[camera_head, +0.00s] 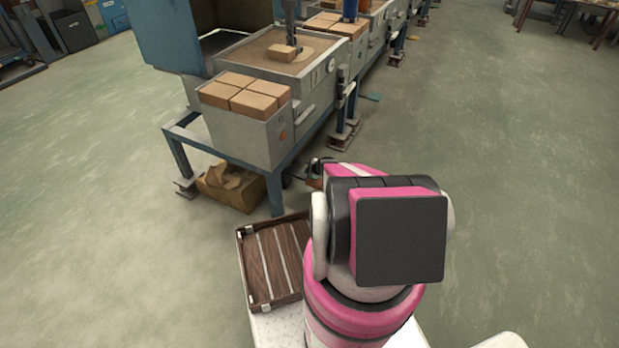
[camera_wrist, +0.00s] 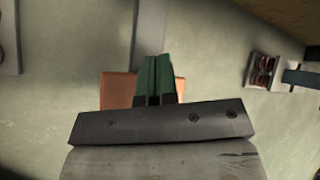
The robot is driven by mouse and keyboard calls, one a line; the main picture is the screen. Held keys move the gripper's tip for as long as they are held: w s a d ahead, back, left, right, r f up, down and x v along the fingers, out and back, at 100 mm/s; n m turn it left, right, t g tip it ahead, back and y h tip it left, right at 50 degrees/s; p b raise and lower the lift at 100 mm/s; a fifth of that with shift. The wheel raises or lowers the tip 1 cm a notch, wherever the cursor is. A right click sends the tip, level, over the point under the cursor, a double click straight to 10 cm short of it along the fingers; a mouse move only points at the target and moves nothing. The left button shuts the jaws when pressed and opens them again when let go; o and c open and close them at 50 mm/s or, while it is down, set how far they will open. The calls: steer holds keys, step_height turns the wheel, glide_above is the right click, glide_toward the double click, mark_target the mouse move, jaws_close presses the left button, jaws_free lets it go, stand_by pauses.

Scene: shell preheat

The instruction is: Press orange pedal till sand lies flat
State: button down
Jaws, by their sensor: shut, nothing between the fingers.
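In the wrist view an orange plate, which looks like the pedal (camera_wrist: 117,92), lies behind my gripper (camera_wrist: 158,62). Its green fingers are together with nothing between them, and they cover the middle of the plate. I cannot tell whether they touch it.
A grey box with tan blocks (camera_head: 243,93) stands at the machine's near end. A torn cardboard box (camera_head: 232,187) is under the frame. A slatted wooden tray (camera_head: 273,262) lies left of my arm.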

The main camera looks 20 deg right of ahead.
steer(key=shift+f, duration=0.15)
stand_by(0.7)
steer(key=shift+f, duration=0.25)
steer(key=shift+s+d+f, duration=0.1)
steer(key=shift+d+f, duration=0.05)
steer(key=shift+f, duration=1.1)
steer(key=shift+s+d+f, duration=0.1)
steer(key=shift+f, duration=1.15)
stand_by(2.6)
steer(key=shift+r, duration=1.55)
steer(key=shift+w+a+r, duration=0.15)
steer(key=shift+r, duration=1.2)
